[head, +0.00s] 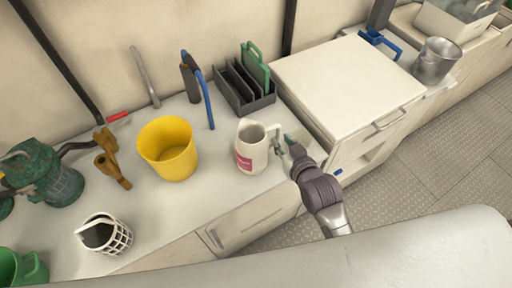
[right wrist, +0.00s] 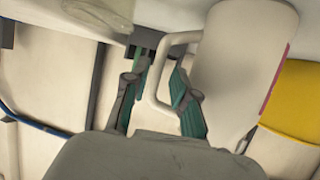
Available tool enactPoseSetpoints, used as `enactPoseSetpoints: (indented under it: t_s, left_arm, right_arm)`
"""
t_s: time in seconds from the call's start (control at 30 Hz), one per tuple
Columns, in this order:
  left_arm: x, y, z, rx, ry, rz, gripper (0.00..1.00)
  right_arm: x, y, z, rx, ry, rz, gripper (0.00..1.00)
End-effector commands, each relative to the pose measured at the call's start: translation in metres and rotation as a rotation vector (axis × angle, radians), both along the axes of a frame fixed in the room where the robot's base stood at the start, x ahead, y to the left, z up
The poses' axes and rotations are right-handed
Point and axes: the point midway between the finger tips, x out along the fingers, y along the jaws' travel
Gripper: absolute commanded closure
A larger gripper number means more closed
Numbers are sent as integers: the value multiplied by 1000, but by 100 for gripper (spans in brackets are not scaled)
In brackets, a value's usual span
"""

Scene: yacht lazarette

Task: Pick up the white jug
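The white jug (head: 251,148) stands upright on the counter (head: 215,208), with a pink label on its front and its handle towards the right. My right gripper (head: 284,146) is at the handle side of the jug. In the right wrist view the jug (right wrist: 240,60) is at the upper right, and its handle (right wrist: 152,88) lies between the two green-padded fingers of my right gripper (right wrist: 160,100). The fingers are apart, one on each side of the handle's bar, with a visible gap. My left gripper is not in view.
A yellow bucket (head: 168,150) stands left of the jug. A dark rack (head: 245,88) with a green board is behind it. A white cabinet (head: 345,75) rises close on the right.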

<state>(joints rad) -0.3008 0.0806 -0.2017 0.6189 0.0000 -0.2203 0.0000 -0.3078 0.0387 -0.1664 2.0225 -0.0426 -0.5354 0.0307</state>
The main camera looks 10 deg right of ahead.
Motion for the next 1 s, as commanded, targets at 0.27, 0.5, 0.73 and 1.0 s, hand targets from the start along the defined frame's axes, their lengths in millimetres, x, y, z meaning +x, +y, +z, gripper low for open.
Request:
enactPoseSetpoints:
  t_s: [0.27,0.5,0.73,1.0]
  left_arm:
    - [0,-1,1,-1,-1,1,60]
    - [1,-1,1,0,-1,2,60]
    - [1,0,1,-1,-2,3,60]
    - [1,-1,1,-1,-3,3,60]
  right_arm:
    - [36,4,-12,0,-1,0,73]
    - [38,5,-13,0,-1,0,73]
    - [38,5,-13,0,-1,0,100]
    - [38,5,-12,1,-3,0,100]
